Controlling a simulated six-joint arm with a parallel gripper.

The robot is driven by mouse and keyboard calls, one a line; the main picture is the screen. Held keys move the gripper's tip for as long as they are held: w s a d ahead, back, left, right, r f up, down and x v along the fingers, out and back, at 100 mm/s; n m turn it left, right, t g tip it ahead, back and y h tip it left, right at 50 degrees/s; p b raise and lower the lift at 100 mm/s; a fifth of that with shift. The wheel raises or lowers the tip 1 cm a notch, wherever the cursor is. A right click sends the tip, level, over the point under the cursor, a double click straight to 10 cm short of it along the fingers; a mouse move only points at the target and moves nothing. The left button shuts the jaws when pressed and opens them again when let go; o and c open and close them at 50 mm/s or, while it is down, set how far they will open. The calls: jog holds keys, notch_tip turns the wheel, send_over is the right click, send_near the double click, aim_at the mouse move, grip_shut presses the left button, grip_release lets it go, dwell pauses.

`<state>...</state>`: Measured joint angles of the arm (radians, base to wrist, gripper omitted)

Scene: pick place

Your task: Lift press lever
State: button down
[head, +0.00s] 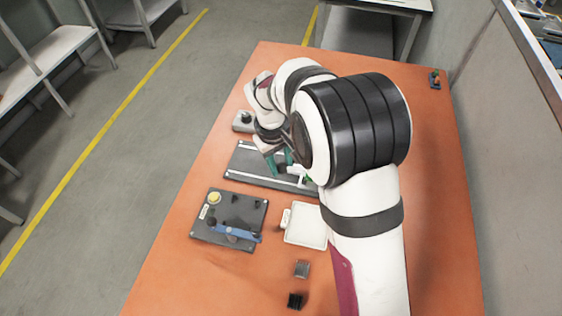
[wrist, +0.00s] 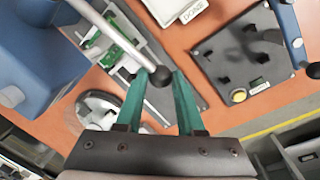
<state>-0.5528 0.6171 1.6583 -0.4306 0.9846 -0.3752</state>
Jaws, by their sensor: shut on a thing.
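The press lever (wrist: 118,38) is a bare metal rod with a black ball knob (wrist: 158,77) at its end, seen in the wrist view. My gripper (wrist: 162,79) has two teal fingers, shut on the knob from either side. The rod runs up and left from the knob, past a large blue body (wrist: 40,65) that looks like part of the press. In the head view my gripper (head: 279,162) is low over the dark plate (head: 245,168), and my arm hides the lever and most of the press.
A dark board (head: 205,236) with a yellow button and blue part lies at front left. Beside it is a white tray (head: 306,236), marked DONE in the wrist view. A grey block (head: 301,269) and black block (head: 295,300) lie nearer.

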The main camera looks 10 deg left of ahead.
aim_at(291, 168)
jog(key=shift+s, duration=0.1)
dwell(0.5)
jog(key=shift+r+y, duration=0.7)
jog(key=shift+r, duration=0.15)
jog(key=r+y, duration=0.2)
jog(key=d+r+y, duration=0.1)
jog(key=r+y, duration=0.1)
jog(key=d+r+y, duration=0.1)
jog(key=r+y, duration=0.2)
jog(key=shift+d, duration=0.25)
jog(key=shift+d+r+y, duration=1.1)
jog(key=shift+d+r, duration=0.35)
jog(key=c, duration=0.5)
grip_release()
jog(key=shift+c, duration=0.2)
jog(key=shift+r, duration=0.1)
